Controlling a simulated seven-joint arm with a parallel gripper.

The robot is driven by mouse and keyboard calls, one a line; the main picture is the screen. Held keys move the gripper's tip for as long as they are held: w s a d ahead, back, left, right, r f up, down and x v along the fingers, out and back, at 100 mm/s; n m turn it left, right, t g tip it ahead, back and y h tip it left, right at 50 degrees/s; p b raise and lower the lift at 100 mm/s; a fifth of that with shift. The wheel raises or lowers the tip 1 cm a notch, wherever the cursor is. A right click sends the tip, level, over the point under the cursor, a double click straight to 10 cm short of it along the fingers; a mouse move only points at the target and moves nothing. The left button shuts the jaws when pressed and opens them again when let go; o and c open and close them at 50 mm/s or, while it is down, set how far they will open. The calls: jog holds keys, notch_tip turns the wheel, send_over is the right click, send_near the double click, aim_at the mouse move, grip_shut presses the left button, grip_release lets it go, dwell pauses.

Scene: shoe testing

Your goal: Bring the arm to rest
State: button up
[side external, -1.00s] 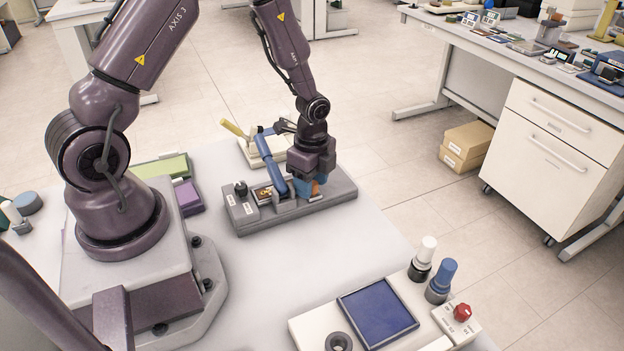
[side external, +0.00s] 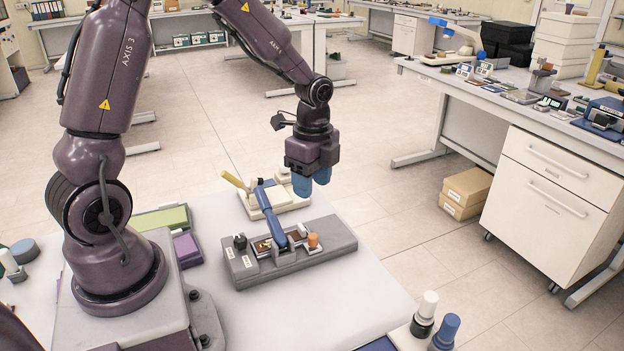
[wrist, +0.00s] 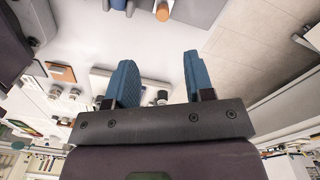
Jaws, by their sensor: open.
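My gripper (side external: 312,182) hangs in the air above the far right part of the grey fixture, with its blue fingers pointing down. In the wrist view its two fingers (wrist: 158,62) stand apart with nothing between them. The grey fixture (side external: 343,236) lies on the white table. It carries a blue-handled lever (side external: 271,217), tilted, and an orange knob (side external: 313,241) near its right end. The orange knob also shows at the top of the wrist view (wrist: 162,12). My gripper is clear of the fixture and the knob.
A cream tray with a yellow-handled tool (side external: 236,181) sits behind the fixture. Green (side external: 160,220) and purple (side external: 186,248) blocks lie beside my base. White (side external: 425,313) and blue (side external: 446,330) capped bottles stand at the front right. The table right of the fixture is bare.

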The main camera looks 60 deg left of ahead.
jog(key=s+d+r+n+t, duration=0.3)
jog(key=s+d+r+n, duration=0.1)
jog(key=s+r+n, duration=0.2)
jog(key=s+d+r+n+t, duration=0.3)
jog(key=s+r+n, duration=0.3)
jog(key=r, duration=0.5)
jog(key=shift+s+d+n, duration=0.3)
jog(key=shift+s+d, duration=0.45)
jog(key=shift+s, duration=0.35)
